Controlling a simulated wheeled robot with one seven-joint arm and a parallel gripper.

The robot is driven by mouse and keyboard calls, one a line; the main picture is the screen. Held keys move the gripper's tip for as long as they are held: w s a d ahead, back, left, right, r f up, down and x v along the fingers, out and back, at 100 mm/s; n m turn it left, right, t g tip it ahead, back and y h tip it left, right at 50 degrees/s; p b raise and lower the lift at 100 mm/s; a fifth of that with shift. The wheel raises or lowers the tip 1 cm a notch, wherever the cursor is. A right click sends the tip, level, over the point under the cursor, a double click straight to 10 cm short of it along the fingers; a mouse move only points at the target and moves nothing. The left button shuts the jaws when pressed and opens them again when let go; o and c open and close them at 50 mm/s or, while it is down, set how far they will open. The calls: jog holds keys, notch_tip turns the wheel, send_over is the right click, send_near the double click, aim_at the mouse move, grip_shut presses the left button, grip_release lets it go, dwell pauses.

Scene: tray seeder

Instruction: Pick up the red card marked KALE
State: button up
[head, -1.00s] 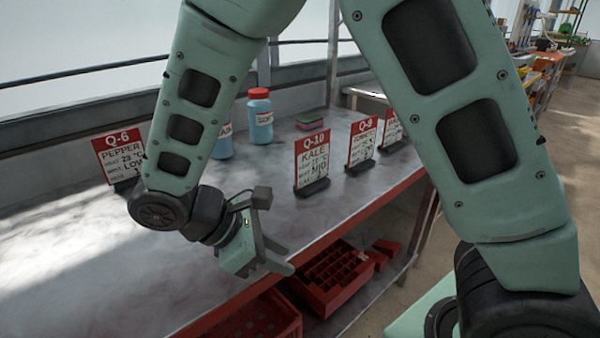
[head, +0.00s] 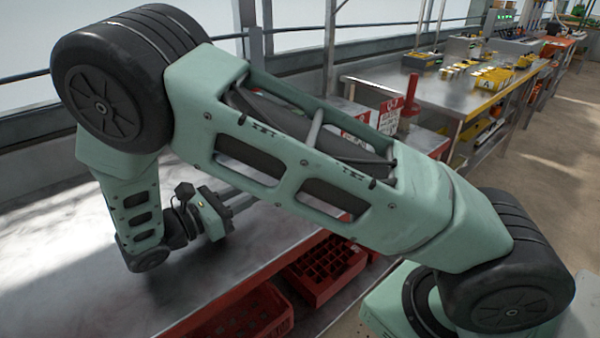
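The red card marked KALE is not visible in the head view now; my raised arm covers that part of the bench. A red and white card (head: 389,111) shows above my arm, its lettering too small to read. Part of another red and white card (head: 345,126) shows behind my arm's frame; I cannot tell which one it is. My gripper (head: 236,200) is over the bench at the left of centre, pointing right. Its fingers look apart, with nothing seen between them.
The grey bench (head: 75,235) is clear at the left. Red crates (head: 325,270) and (head: 240,315) sit below its front edge. A red post (head: 410,105) stands behind the cards. A second bench (head: 450,95) with yellow items stands at the back right.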

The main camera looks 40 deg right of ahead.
jog(key=d, duration=0.9)
jog(key=shift+w+d, duration=0.15)
jog(key=shift+d, duration=0.15)
jog(key=shift+w+d, duration=0.15)
jog(key=shift+d, duration=1.35)
jog(key=shift+w+d, duration=0.15)
jog(key=shift+d, duration=1.3)
grip_shut()
